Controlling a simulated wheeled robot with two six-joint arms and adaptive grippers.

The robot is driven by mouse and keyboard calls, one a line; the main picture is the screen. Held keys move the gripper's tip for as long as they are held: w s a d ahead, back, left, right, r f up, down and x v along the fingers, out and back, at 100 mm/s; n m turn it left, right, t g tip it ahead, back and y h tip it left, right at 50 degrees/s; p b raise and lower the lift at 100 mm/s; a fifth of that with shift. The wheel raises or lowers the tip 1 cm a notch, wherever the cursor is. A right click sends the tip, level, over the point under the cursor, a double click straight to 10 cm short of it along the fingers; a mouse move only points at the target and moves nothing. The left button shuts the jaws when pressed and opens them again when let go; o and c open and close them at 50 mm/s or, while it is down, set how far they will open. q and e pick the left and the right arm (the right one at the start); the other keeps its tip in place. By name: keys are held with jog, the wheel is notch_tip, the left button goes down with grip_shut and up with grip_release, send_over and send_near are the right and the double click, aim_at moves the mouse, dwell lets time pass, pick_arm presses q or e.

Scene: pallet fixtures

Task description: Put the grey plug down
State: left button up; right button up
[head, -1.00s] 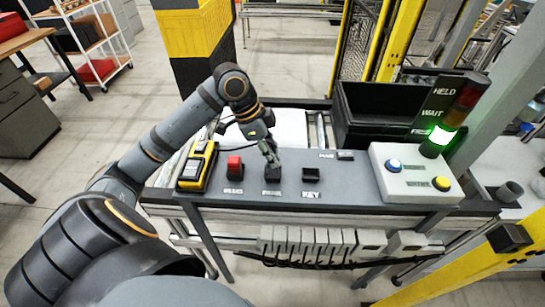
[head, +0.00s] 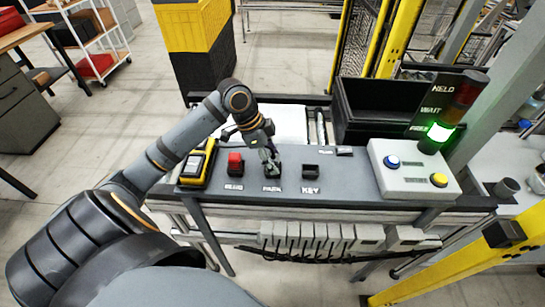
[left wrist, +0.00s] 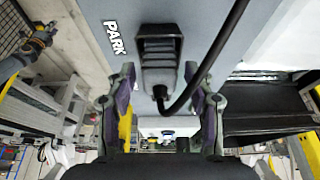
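The grey plug (left wrist: 157,78), with a black cable curving from it, is at the dark ridged holder (left wrist: 158,45) beside the PARK label; how deep it sits cannot be told. My left gripper (left wrist: 161,85) is open, with one finger on each side of the plug and a visible gap to both. In the head view my left gripper (head: 268,155) is low over the PARK spot (head: 272,172) and partly hides the plug. What looks like my right gripper (left wrist: 40,35) shows small at the left wrist view's edge; its fingers are unclear.
A red-topped block (head: 235,163) and a yellow device (head: 197,163) stand left of PARK; the KEY holder (head: 311,171) is to the right. A button box (head: 413,170), a lit green stack light (head: 440,132) and a black bin (head: 385,120) are further right.

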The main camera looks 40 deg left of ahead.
pick_arm(q)
jog(key=shift+r, duration=0.1)
jog(key=shift+a+r, duration=0.1)
jog(key=shift+r, duration=0.15)
jog(key=b+v, duration=0.3)
jog(key=v, duration=0.8)
jog(key=shift+s+r+b, duration=0.15)
jog(key=shift+r+b, duration=0.15)
jog(key=shift+b, duration=0.05)
